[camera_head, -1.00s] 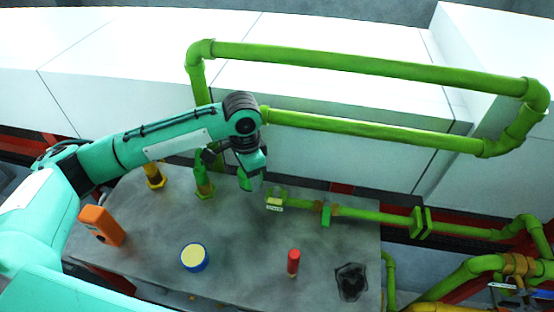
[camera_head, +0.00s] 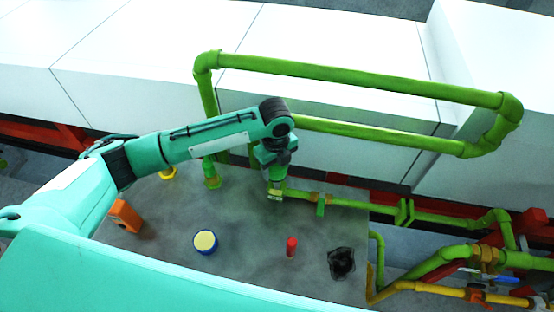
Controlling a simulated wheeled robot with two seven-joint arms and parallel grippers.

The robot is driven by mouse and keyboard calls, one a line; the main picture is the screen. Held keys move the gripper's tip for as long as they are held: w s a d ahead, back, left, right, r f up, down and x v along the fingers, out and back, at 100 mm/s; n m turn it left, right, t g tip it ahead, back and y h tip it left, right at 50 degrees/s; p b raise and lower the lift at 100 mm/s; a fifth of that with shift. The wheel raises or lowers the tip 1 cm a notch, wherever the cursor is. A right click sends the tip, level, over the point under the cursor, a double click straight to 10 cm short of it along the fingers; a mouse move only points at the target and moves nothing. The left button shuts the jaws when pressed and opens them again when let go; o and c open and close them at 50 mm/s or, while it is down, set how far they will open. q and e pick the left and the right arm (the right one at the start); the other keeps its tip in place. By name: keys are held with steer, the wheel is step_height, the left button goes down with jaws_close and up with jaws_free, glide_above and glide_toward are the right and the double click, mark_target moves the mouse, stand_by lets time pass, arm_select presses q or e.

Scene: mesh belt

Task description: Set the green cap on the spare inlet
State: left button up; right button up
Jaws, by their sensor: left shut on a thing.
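My left gripper (camera_head: 276,183) points down at the back of the grey table, shut on a small green piece that I take to be the green cap. The jaws and arm mostly hide the piece, so its outline is unclear. Directly below is the left end of a low green pipe with a pale label (camera_head: 275,196), which appears to be the spare inlet. The gripper overlaps this end in the picture; I cannot tell whether the piece touches it. My right gripper is not in view.
A large green pipe loop (camera_head: 360,77) rises behind. Table front is clear.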

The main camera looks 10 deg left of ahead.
mark_target(277, 177)
arm_select(q)
steer(key=shift+d+m, duration=0.15)
steer(key=shift+m, duration=0.15)
steer(key=shift+f, duration=0.3)
step_height(277, 177, down, 5)
steer(key=b, duration=0.5)
steer(key=shift+f+b, duration=0.15)
steer(key=shift+b, duration=0.15)
steer(key=shift+p, duration=0.5)
stand_by(0.5)
steer(key=shift+p, duration=0.4)
steer(key=shift+f, duration=0.6)
